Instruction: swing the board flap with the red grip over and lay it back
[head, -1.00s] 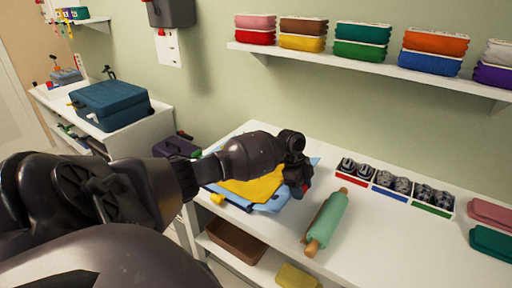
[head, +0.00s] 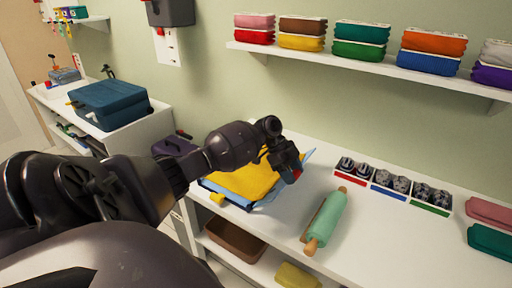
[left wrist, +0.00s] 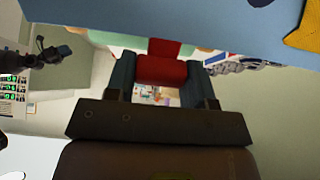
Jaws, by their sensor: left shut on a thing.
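A light blue folding board (head: 238,202) lies on the white table with a yellow cloth (head: 245,181) on it. Its right flap (head: 307,156) looks tilted up off the table, partly hidden behind my gripper. My left gripper (head: 293,174) is shut on the red grip (head: 298,175) at the flap's edge. In the left wrist view the red grip (left wrist: 160,69) sits between the two fingers, with the blue board (left wrist: 190,18) across the top and a yellow piece at the upper right. My right gripper is not in view.
A green rolling pin (head: 327,220) lies on the table right of the board. Several dark rolled items stand in a divided tray (head: 382,192) behind it. A wall shelf (head: 350,66) with folded cloths hangs above.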

